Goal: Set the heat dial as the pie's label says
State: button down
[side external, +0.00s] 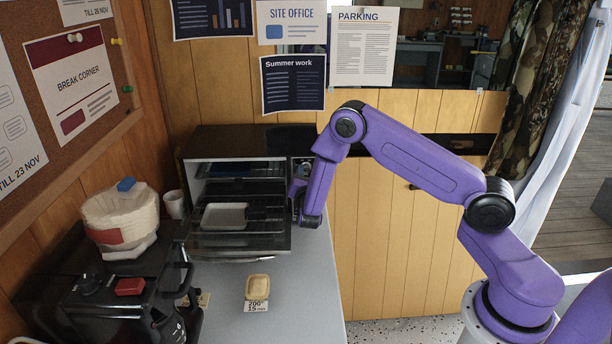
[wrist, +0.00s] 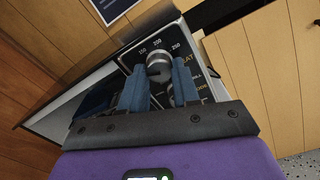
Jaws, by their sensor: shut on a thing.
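The toaster oven (side external: 235,143) stands against the back wall, its control panel on the right side. In the wrist view the heat dial (wrist: 158,62) is a round dark knob with a metallic rim. The marks 150, 200 and 250 run around its top. My gripper (wrist: 159,70) has its blue fingers on either side of the dial, shut on it. I cannot tell where the pointer sits. In the side view my gripper (side external: 303,190) is at the panel and hides much of it. The pie (side external: 258,286) lies on the counter, its label (side external: 256,306) reading 200° and 15 min.
A pale tray (side external: 225,216) sits inside the oven. A coffee machine (side external: 120,300) with filters (side external: 120,213) on top and a white cup (side external: 174,204) stand to the left. The counter (side external: 300,300) is clear right of the pie.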

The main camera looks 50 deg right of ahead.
jog(key=m, duration=0.5)
jog(key=shift+a, duration=0.1)
jog(key=m, duration=0.4)
jog(key=shift+m, duration=0.3)
jog(key=m, duration=0.4)
jog(key=shift+r+m, duration=0.1)
jog(key=shift+m, duration=0.2)
jog(key=m, duration=0.4)
jog(key=shift+m, duration=0.3)
jog(key=c, duration=0.8)
grip_release()
jog(key=v, duration=1.7)
jog(key=shift+s+a+r, duration=0.1)
jog(key=shift+a+r, duration=0.05)
jog(key=shift+r, duration=0.05)
